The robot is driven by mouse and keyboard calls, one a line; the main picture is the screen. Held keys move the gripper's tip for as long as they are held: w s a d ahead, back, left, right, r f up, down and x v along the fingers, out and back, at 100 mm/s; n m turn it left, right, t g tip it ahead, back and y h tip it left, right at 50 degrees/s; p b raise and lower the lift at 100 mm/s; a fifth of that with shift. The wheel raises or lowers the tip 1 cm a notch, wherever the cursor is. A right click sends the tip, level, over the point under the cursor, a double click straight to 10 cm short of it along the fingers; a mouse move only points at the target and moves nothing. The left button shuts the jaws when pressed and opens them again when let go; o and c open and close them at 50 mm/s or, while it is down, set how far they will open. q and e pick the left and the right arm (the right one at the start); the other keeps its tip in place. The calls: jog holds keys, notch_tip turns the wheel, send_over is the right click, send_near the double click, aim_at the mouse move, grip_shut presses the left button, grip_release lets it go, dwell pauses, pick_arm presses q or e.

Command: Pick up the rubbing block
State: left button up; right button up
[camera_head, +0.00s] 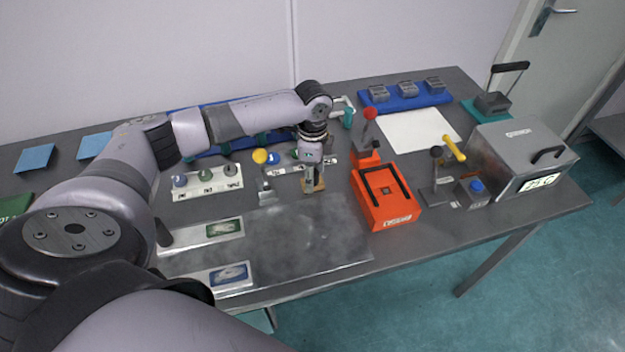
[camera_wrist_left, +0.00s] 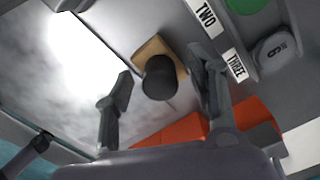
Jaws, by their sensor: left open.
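The rubbing block, which I take to be the tan block with a dark round knob (camera_wrist_left: 158,78), lies on the dark table in the left wrist view. Its tan base also shows in the head view (camera_head: 319,185), partly hidden behind my gripper. My left gripper (camera_head: 309,186) points down over it from above. In the left wrist view, the open fingers (camera_wrist_left: 160,80) stand on either side of the knob, with a visible gap to each; I cannot tell how far the fingertips are above the block. My right gripper is not in view.
An orange device (camera_head: 388,212) stands close to the right of the gripper. A grey metal plate (camera_head: 300,245) lies in front. A numbered white holder (camera_head: 200,190) is to the left. A grey oven-like box (camera_head: 515,155) stands far right.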

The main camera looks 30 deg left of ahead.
pick_arm(q)
jog(key=c, duration=0.4)
grip_shut()
jog(key=shift+r, duration=0.5)
notch_tip(320, 180, up, 19)
jog(key=b, duration=0.2)
